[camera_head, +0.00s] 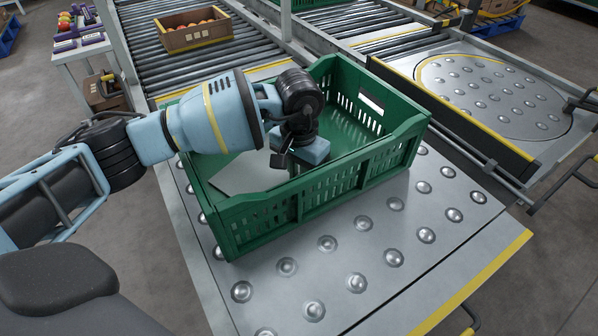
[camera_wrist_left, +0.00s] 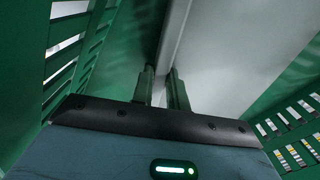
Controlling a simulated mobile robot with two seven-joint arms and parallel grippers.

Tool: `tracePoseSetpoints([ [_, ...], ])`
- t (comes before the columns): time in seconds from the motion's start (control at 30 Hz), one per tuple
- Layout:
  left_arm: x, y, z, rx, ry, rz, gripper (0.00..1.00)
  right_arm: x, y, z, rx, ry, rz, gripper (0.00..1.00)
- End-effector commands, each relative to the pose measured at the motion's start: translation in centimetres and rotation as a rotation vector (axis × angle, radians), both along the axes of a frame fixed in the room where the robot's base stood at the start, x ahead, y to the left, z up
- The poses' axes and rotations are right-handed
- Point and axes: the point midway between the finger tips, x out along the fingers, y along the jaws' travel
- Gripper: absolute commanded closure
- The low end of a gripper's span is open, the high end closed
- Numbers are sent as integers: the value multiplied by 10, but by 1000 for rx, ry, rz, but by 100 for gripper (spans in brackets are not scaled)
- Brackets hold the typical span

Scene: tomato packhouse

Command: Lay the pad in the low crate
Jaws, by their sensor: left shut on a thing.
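The low crate (camera_head: 268,216) is green with slotted walls and stands on the ball-studded metal table. The pad (camera_head: 243,174) is a flat, light grey sheet inside the crate, toward its left end. My left gripper (camera_head: 279,160) reaches down into the crate and is shut on the pad's edge. In the left wrist view the fingers (camera_wrist_left: 162,92) pinch the edge of the grey pad (camera_wrist_left: 230,50), with crate walls (camera_wrist_left: 65,60) on both sides. I cannot tell whether the pad touches the crate floor. The arm hides part of the crate's far wall. My right gripper is out of view.
A roller conveyor (camera_head: 205,65) runs behind the crate and carries a brown box of tomatoes (camera_head: 194,39). A round ball table (camera_head: 490,95) lies to the right behind a rail. The ball table (camera_head: 385,235) in front of the crate is clear.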

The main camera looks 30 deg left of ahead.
Motion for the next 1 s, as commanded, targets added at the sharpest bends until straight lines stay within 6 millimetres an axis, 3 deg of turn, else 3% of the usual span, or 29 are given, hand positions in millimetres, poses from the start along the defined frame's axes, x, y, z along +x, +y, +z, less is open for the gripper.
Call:
tracePoseSetpoints([
  [0.07,0,0,-4,0,1,0,100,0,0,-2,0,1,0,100],
  [0.1,0,0,-3,0,1,0,82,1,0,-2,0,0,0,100],
  [0.27,0,0,-3,0,0,0,63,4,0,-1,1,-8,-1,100],
  [0.67,0,0,7,0,-1,0,63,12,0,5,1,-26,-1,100],
  [1.0,1,0,72,0,-5,0,63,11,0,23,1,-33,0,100],
])
